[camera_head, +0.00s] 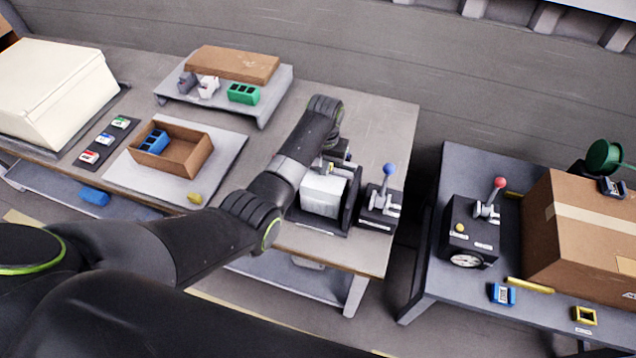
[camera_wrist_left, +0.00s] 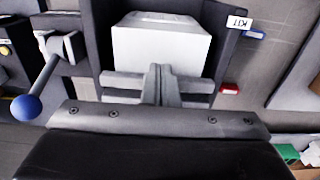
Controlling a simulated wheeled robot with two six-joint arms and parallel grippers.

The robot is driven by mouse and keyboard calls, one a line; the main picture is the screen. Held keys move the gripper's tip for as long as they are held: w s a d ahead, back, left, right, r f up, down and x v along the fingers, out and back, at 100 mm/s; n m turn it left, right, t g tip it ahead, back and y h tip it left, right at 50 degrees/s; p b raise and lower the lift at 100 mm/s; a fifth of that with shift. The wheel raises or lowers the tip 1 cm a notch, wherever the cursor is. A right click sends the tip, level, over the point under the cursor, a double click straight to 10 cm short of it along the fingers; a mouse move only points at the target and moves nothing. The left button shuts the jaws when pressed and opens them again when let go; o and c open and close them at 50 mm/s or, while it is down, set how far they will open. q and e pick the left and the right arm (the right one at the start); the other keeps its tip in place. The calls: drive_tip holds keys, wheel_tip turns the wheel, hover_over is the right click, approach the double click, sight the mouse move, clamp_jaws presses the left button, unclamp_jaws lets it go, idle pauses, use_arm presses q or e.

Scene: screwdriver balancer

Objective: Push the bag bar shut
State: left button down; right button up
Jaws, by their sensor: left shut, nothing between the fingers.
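A white bag-like block (camera_head: 323,192) sits in a black holder (camera_head: 352,200) at the front right of the near table. The white block (camera_wrist_left: 160,45) and its holder (camera_wrist_left: 225,45), with a KIT tag, also show in the wrist view. I cannot clearly tell the bag bar apart from the holder and gripper parts. My left gripper (camera_head: 332,165) points down over the white block, partly hidden by its own wrist. In the wrist view its fingers (camera_wrist_left: 160,82) are together and empty, in front of the block; contact cannot be told. My right gripper is not in view.
A blue-knobbed lever (camera_head: 387,180) stands close right of the holder. A gap separates this table from a dark table with a red-knobbed lever (camera_head: 492,195) and a cardboard box (camera_head: 580,240). An open brown box (camera_head: 185,155) lies left.

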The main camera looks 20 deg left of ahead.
use_arm(q)
wheel_tip(320, 180, up, 7)
drive_tip(key=p, duration=0.3)
drive_tip(key=shift+s, duration=0.3)
idle(0.3)
drive_tip(key=shift+a+f, duration=0.1)
